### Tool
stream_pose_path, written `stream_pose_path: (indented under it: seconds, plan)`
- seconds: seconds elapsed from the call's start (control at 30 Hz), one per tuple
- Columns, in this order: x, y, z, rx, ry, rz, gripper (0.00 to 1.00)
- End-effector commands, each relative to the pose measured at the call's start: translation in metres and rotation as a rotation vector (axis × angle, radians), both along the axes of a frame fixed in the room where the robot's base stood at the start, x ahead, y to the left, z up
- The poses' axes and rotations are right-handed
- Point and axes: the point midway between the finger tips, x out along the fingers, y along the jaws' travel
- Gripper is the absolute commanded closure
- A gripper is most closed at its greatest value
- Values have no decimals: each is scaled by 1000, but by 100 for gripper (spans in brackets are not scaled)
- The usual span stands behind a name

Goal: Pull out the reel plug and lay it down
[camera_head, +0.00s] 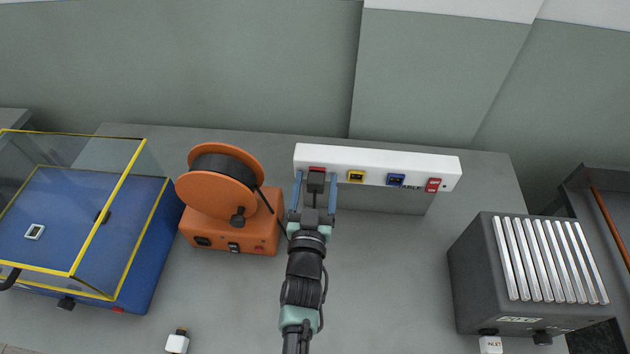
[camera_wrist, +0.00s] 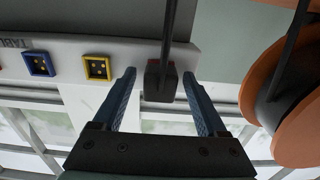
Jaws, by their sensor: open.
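The reel (camera_head: 222,178) is orange with a dark drum and stands left of my gripper; part of it shows at the right of the wrist view (camera_wrist: 290,100). A dark plug (camera_wrist: 158,82) with a dark cable sits at the red socket of the white socket strip (camera_head: 450,166). My gripper (camera_head: 316,184) is open, with one blue finger on each side of the plug. In the wrist view the fingertips (camera_wrist: 158,74) flank the plug, with a visible gap on both sides. How far the plug sits in the socket is hidden.
The strip also has a yellow socket (camera_head: 356,176), a blue socket (camera_head: 396,180) and a red switch (camera_head: 433,185). A blue machine with a clear yellow-edged cover (camera_head: 130,240) stands left. A grey ribbed heater-like box (camera_head: 480,275) stands right. The grey table (camera_head: 390,270) is clear between.

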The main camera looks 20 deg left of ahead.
Motion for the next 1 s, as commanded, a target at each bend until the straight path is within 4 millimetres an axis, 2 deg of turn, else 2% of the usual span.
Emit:
stream_pose_path:
  seconds: [0.57, 0.9, 1.0]
  plan:
    - [0, 0, 0, 0, 0, 0, 25]
    - [0, 0, 0, 0, 0, 0, 86]
    - [0, 0, 0, 0, 0, 0, 100]
